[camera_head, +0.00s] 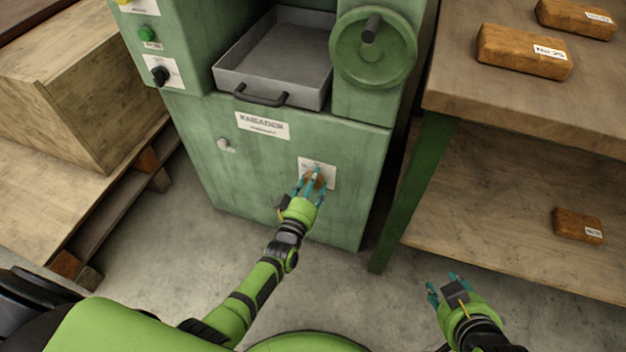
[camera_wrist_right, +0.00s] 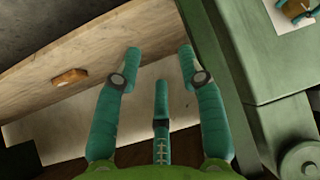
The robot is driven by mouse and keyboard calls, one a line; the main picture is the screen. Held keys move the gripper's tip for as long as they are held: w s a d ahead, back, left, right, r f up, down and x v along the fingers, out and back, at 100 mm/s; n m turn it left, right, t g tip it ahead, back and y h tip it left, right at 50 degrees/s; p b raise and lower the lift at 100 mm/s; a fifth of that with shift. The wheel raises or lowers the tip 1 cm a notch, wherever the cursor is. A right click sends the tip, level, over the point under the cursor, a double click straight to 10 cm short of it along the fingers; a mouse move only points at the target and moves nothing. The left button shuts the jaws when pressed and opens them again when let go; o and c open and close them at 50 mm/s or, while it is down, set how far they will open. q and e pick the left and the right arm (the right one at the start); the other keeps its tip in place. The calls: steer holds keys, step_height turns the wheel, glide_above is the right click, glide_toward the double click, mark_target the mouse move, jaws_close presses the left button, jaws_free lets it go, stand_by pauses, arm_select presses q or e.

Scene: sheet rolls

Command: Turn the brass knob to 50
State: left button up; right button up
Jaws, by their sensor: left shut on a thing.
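The brass knob (camera_head: 316,182) sits on a white dial plate (camera_head: 329,168) low on the front of the green kneader machine (camera_head: 240,165). My left gripper (camera_head: 312,178) is shut on the knob, and its teal fingers hide much of it and part of the scale. The dial's figures are too small to read. My right gripper (camera_head: 450,286) is open and empty over the floor, below and right of the machine. In the right wrist view its fingers (camera_wrist_right: 160,75) are spread apart with nothing between them.
A wooden workbench (camera_head: 590,110) on green legs stands right, with labelled brown blocks (camera_head: 523,52) on top and another block (camera_head: 578,226) on its lower shelf. A handwheel (camera_head: 373,48) and a grey drawer (camera_head: 278,60) are above the knob. A wooden crate (camera_head: 60,90) on a pallet stands left.

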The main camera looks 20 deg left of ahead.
arm_select(q)
steer(key=shift+w+a+r+m, duration=0.1)
steer(key=shift+a+r+m, duration=0.05)
steer(key=shift+m, duration=0.7)
steer(key=shift+a+r+m, duration=0.1)
steer(key=shift+m, duration=0.75)
arm_select(e)
steer(key=shift+s+d+f+g+h, duration=0.1)
steer(key=shift+s+d+f+g, duration=0.1)
steer(key=shift+s+f+g, duration=0.25)
steer(key=shift+s+d+f+g+h, duration=0.1)
steer(key=shift+s+d+f+g, duration=0.15)
steer(key=shift+s, duration=0.4)
steer(key=shift+s+d+f+g+h, duration=0.1)
steer(key=shift+s+d+f+g, duration=0.15)
steer(key=shift+s, duration=0.3)
steer(key=shift+f, duration=0.1)
arm_select(q)
steer(key=o, duration=1.2)
steer(key=shift+c, duration=0.2)
steer(key=shift+d, duration=0.1)
steer(key=shift+f, duration=0.1)
steer(key=s, duration=1.2)
